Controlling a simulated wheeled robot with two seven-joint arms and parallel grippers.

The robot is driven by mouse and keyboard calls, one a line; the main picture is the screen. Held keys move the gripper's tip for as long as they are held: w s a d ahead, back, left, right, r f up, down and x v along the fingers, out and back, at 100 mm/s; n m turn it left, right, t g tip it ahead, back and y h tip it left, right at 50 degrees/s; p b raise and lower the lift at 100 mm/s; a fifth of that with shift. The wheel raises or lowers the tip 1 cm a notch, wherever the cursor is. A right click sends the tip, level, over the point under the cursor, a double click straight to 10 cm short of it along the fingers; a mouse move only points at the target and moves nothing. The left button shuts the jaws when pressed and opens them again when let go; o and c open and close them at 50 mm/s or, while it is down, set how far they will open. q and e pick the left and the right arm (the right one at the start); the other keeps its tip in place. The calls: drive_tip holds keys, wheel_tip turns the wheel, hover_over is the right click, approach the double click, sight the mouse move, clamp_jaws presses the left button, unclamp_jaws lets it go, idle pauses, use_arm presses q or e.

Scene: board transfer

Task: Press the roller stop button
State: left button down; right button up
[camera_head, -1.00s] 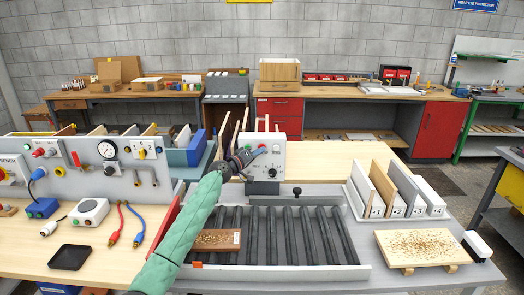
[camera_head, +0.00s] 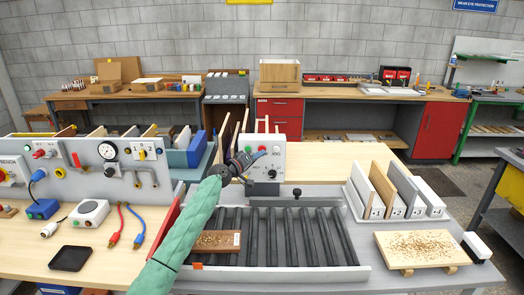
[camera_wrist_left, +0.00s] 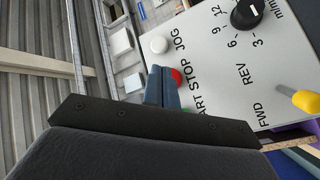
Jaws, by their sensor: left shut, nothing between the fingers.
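The control box (camera_head: 279,163) stands behind the roller conveyor. Its front has a dial and a row of buttons. In the left wrist view, the shut fingers (camera_wrist_left: 163,86) overlap the left edge of the red button (camera_wrist_left: 177,76). I cannot tell whether the fingers touch the panel. My right gripper is out of view.
A brown board (camera_head: 217,241) lies on the left of the rollers (camera_head: 290,237). A speckled board (camera_head: 421,246) rests at the right. Upright boards (camera_head: 384,185) stand in a rack behind it.

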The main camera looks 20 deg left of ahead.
use_arm(q)
drive_tip(key=s+p, duration=0.1)
drive_tip(key=s, duration=0.1)
drive_tip(key=s+d+p, duration=0.1)
drive_tip(key=s, duration=0.1)
drive_tip(key=shift+s+d, duration=0.2)
drive_tip(key=shift+s, duration=0.2)
drive_tip(key=shift+f, duration=0.1)
idle(0.8)
